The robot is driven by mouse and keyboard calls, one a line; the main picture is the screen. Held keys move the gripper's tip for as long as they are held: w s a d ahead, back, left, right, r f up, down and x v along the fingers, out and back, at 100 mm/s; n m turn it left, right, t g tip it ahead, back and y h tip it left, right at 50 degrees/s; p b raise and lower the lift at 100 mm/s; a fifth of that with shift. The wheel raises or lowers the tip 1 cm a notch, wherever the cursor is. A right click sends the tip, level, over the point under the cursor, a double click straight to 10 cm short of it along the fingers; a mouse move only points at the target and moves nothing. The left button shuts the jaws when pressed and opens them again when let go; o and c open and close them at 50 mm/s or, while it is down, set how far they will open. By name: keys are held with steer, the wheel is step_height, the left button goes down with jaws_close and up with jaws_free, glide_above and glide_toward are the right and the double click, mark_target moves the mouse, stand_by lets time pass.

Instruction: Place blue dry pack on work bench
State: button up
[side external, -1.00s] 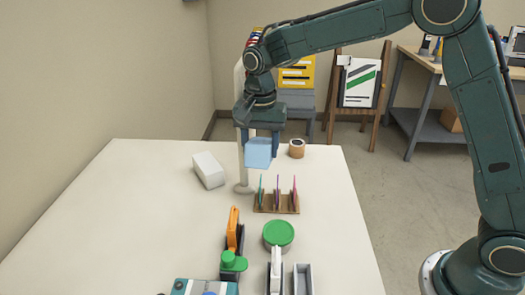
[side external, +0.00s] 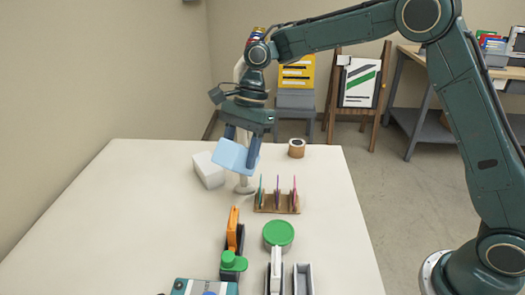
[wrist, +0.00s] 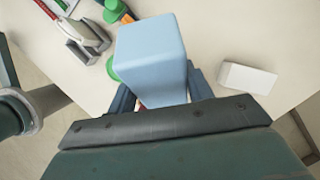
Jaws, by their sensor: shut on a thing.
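The blue dry pack (side external: 232,155) is a light blue block held tilted between the fingers of my gripper (side external: 240,147), above the far part of the work bench (side external: 130,210). In the wrist view the blue dry pack (wrist: 150,60) fills the space between the fingers of my gripper (wrist: 160,88). My gripper is shut on it. The bench is a pale, wide top. The pack's underside is hidden, and I cannot tell its exact height above the bench.
A rack with coloured upright pieces (side external: 277,203), a green-lidded container (side external: 278,235) and an orange tool (side external: 234,230) stand nearer. A brown roll (side external: 296,148) is at the far right. The bench's left side is clear.

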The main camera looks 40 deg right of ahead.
mark_target(211, 159)
steer(key=shift+a+r+m+y, duration=0.15)
steer(key=shift+a+m+y, duration=0.25)
steer(key=shift+y, duration=0.1)
steer(key=a+m+y, duration=0.1)
steer(key=a, duration=0.1)
steer(key=a+r+m+t+y, duration=0.1)
steer(key=a+y, duration=0.1)
steer(key=w+a+m+t+y, duration=0.1)
steer(key=shift+a+r+m, duration=0.2)
steer(key=shift+a+m, duration=0.1)
steer(key=shift+a, duration=0.1)
steer(key=w+a+r+m+t+y, duration=0.2)
steer(key=w+a+m+t+y, duration=0.1)
steer(key=w, duration=0.4)
steer(key=shift+a+t+y, duration=0.3)
steer(key=shift+a+t, duration=0.4)
steer(key=shift+a, duration=0.65)
steer(key=shift+w+f, duration=0.1)
step_height(211, 159, down, 16)
steer(key=shift+r, duration=0.2)
steer(key=shift+f, duration=0.1)
steer(key=shift+f, duration=2)
steer(key=shift+f, duration=0.1)
